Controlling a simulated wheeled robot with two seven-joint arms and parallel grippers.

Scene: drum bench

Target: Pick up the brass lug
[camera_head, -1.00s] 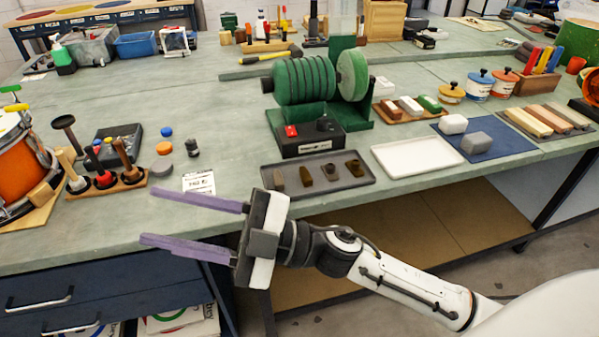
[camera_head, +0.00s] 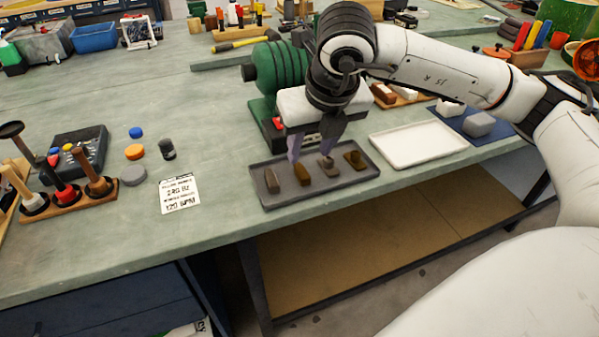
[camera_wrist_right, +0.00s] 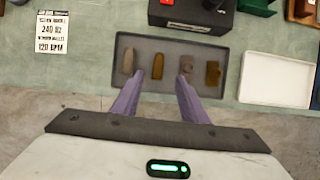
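Several small lugs lie in a row on a dark grey tray (camera_head: 285,196). The second from the left (camera_head: 302,174) is brown-gold, and it also shows in the right wrist view (camera_wrist_right: 158,66). The rightmost (camera_head: 355,159) is a brassy olive-brown. The leftmost (camera_head: 271,181) and third (camera_head: 327,167) look greyer. I cannot tell for sure which of the two golden ones is brass. My right gripper (camera_head: 310,156) points down over the tray, open and empty. In the right wrist view its purple fingers (camera_wrist_right: 160,82) reach toward the second lug, one to each side. My left gripper is out of view.
A black box with a red button (camera_wrist_right: 193,14) stands right behind the tray. A white tray (camera_head: 420,143) lies to the right, a printed card (camera_head: 179,193) to the left. A green ribbed machine (camera_head: 275,72) is behind my arm.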

